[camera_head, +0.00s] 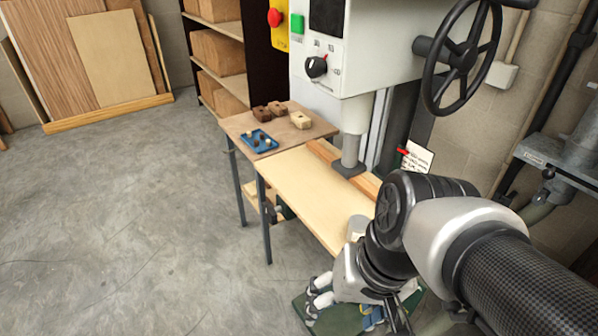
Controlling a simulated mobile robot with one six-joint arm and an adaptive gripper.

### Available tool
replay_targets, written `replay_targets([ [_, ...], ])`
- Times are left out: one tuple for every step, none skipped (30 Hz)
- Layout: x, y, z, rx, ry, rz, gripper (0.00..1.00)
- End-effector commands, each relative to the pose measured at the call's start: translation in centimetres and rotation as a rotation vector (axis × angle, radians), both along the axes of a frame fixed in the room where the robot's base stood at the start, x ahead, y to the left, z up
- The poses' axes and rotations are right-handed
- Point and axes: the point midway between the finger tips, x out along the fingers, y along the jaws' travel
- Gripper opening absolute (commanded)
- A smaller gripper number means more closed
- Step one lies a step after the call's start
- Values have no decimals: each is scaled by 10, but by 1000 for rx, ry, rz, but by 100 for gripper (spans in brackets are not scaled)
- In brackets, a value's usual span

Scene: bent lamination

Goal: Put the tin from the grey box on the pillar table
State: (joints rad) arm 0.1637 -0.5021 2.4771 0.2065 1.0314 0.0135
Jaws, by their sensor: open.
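My gripper (313,297) is at the bottom centre, with its fingers apart and nothing seen between them. It is over a dark green surface (342,322). A pale grey, rounded thing (356,227) shows at the near end of the light wooden table (305,193), partly hidden by my arm; I cannot tell if it is the tin. The wooden table lies under the machine's round column. I cannot make out a grey box; my arm covers much of the lower right.
A side table (238,126) holds a blue tray (251,142) with small items and several wooden blocks (300,120). The machine has a large handwheel (460,55). Shelves with boxes (217,50) stand behind. The grey floor (120,220) at left is clear.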

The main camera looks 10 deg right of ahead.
Motion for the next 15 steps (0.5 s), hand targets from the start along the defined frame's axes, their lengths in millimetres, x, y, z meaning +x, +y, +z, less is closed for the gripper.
replay_targets([
  [-3,0,8,-58,-68,65,66],
  [-4,-2,11,-89,-102,96,66],
  [-5,-4,15,-126,-141,132,66],
  [-6,-5,18,-150,-168,154,66],
  [-6,-6,20,-171,-191,175,66],
  [-7,-7,23,-192,-215,195,66],
  [-7,-8,24,-204,-229,208,66],
  [-7,-8,26,-213,-241,216,66],
  [-7,-9,27,-223,-251,225,66],
  [-7,-9,27,-227,-256,229,66],
  [-7,-9,28,-230,-258,231,66],
  [-7,-9,28,-231,-259,232,66],
  [-7,-9,28,-231,-259,231,66],
  [-7,-9,28,-231,-258,231,66],
  [-7,-9,28,-230,-258,230,66],
])
